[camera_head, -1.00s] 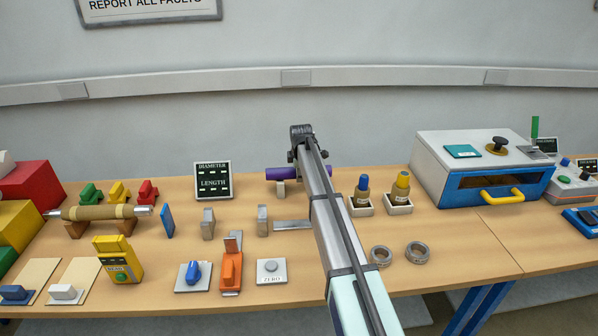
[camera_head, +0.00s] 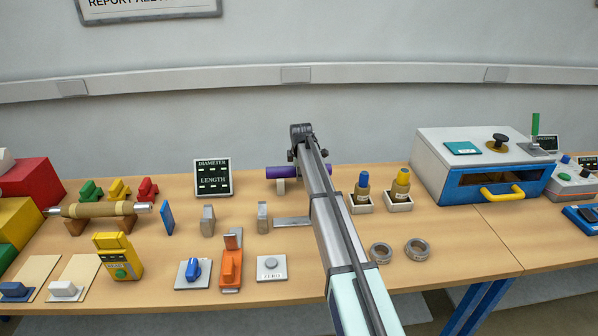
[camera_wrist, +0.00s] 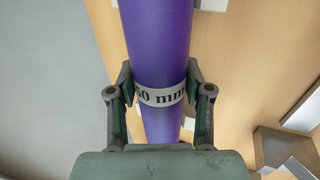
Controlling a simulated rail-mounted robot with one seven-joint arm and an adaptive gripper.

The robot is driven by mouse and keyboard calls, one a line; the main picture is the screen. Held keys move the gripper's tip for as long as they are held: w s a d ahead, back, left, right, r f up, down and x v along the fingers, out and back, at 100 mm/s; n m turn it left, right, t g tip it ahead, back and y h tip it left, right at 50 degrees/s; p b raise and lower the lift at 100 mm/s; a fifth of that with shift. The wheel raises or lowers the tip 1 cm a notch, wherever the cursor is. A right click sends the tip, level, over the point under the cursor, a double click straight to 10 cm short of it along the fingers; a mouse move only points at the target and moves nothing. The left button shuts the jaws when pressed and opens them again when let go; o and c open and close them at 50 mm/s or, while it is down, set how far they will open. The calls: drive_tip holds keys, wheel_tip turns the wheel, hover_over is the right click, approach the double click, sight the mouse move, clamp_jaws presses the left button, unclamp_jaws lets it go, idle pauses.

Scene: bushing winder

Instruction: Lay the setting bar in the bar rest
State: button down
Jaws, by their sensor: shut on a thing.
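The setting bar (camera_head: 283,172) is a purple cylinder, lying level near the back of the table in the head view. In the wrist view the bar (camera_wrist: 160,35) runs between the fingers of my gripper (camera_wrist: 160,88), which is shut on it at a white band with part of a "mm" label. A small pale block (camera_head: 281,186) shows below the bar's left part; it may be the bar rest. I cannot tell whether the bar touches it. My arm hides the bar's middle and the gripper in the head view.
A black diameter and length display (camera_head: 212,178) stands to the left. Two upright grey blocks (camera_head: 262,218) and a flat grey strip (camera_head: 292,222) are in front. Blue-capped (camera_head: 362,188) and yellow-capped (camera_head: 402,187) bottles stand to the right, with two metal rings (camera_head: 381,253) before them.

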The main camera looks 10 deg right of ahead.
drive_tip(key=shift+c, duration=2)
unclamp_jaws()
drive_tip(key=shift+f, duration=0.1)
drive_tip(key=v, duration=1.2)
